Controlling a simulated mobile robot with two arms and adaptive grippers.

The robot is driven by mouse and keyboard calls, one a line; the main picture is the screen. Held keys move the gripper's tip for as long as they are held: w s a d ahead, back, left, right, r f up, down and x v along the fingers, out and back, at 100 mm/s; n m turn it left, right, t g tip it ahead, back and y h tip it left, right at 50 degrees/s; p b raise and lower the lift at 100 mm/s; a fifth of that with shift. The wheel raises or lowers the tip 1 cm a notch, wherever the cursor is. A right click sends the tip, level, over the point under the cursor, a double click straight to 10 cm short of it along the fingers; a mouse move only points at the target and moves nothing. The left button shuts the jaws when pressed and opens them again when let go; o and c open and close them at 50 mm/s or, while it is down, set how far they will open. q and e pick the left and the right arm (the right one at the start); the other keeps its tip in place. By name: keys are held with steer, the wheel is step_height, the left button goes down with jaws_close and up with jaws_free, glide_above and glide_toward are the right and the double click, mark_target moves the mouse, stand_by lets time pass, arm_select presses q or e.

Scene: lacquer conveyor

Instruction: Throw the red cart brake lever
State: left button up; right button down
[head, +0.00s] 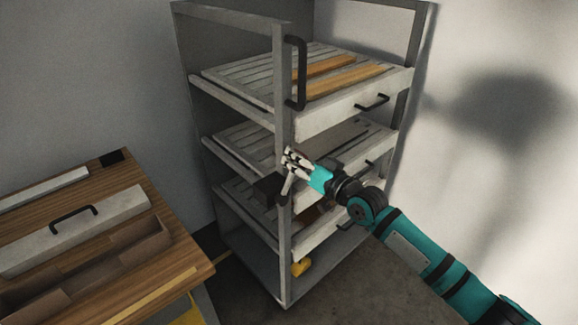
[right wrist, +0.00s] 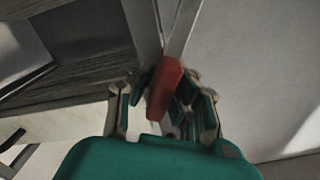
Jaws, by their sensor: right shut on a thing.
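The red brake lever (right wrist: 164,88) shows in the right wrist view as a tapered red handle between the fingers, just in front of the grey cart's corner post. My right gripper (right wrist: 160,100) is shut on it. In the head view my right gripper (head: 291,174) is at the near corner post of the cart (head: 284,245), about halfway up. The lever's red is hidden or too small to make out there. My left gripper is not in view.
The cart holds slatted trays on several levels, with wooden boards (head: 345,81) on the top one. A black vertical handle (head: 296,73) is on the post above my gripper. A wooden workbench (head: 185,255) stands at left. A wall is at right.

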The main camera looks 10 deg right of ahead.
steer(key=shift+w+d+f+m+b, duration=0.4)
steer(key=shift+d+m+b, duration=0.1)
steer(key=shift+m, duration=0.3)
steer(key=c, duration=1.3)
jaws_free()
steer(key=shift+s, duration=0.15)
steer(key=v, duration=1.2)
steer(key=shift+f, duration=0.1)
